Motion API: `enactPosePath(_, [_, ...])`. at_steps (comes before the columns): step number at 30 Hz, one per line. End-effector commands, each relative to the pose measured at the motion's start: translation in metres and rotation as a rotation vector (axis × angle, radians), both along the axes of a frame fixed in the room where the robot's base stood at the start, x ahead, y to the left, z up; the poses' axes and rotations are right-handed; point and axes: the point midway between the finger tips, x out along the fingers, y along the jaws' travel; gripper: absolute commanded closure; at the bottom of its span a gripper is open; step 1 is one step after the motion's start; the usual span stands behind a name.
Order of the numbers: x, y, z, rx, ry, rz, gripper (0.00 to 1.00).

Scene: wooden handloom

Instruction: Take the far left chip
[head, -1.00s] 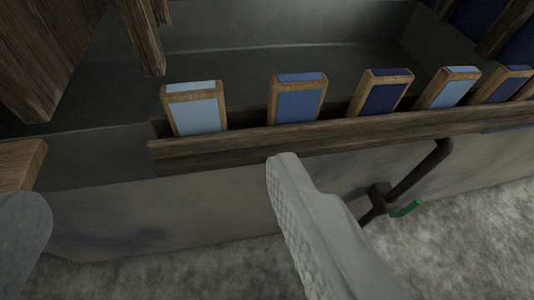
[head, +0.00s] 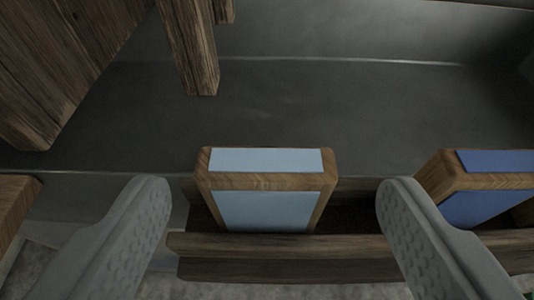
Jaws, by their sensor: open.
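The far left chip (head: 265,208) is a wood-framed block with a light blue face and top. It stands upright in a wooden rack (head: 300,245), its lower part hidden behind the rack's front rail. My gripper (head: 272,195) is open, with one grey finger to the left of the chip and the other to its right. Gaps show between the chip and both fingers, and the jaws hold nothing. How deep the fingertips are relative to the chip is hard to tell.
A second chip (head: 490,185), darker blue, stands in the rack just right of my right finger. A wooden post (head: 190,45) hangs behind the rack at upper left, beside a broad wooden beam (head: 55,60). The dark trough (head: 350,115) behind the chips is clear.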

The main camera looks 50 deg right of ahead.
Motion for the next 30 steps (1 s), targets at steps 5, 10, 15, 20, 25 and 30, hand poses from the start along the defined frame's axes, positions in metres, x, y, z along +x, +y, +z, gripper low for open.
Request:
enactPosePath(5, [0.004, -0.005, -0.003, 0.001, 0.001, -0.001, 0.27])
enactPosePath(10, [0.015, -0.016, -0.010, 0.001, 0.001, -0.001, 0.27])
enactPosePath(15, [0.029, -0.033, -0.019, 0.000, 0.001, -0.002, 0.27])
enactPosePath(20, [0.034, -0.038, -0.021, 0.000, 0.000, 0.000, 0.27])
enactPosePath(25, [0.033, -0.038, -0.021, 0.000, 0.000, 0.000, 0.31])
enactPosePath(30, [0.033, -0.037, -0.021, 0.000, 0.000, 0.000, 0.65])
